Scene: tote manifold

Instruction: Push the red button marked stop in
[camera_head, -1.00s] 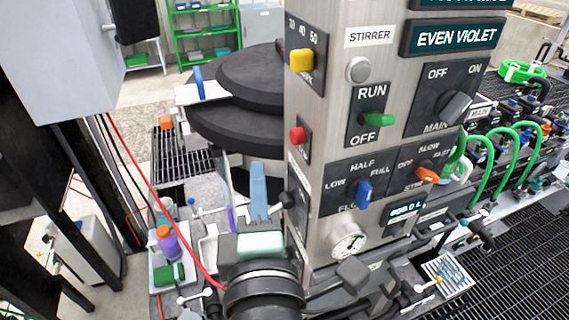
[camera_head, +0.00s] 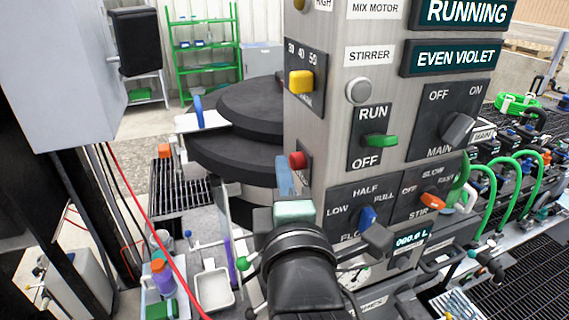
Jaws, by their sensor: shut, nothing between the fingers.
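The red button (camera_head: 297,160) sits on a small dark plate near the left edge of the metal control panel (camera_head: 345,130). Its label is mostly hidden, and I cannot read it. My gripper (camera_head: 284,168) is shut and empty. Its blue-grey fingers point up and away from me, and their tips are just left of and slightly below the button in the picture. I cannot tell whether they touch it or how far apart they are in depth. My black wrist covers the panel's lower left part.
The panel also bears a yellow knob (camera_head: 300,81), a green run/off lever (camera_head: 380,140), a blue flow knob (camera_head: 367,216) and an orange stir knob (camera_head: 433,201). A dark round lid (camera_head: 235,150) stands left of the panel. A red cable (camera_head: 140,215) hangs at left.

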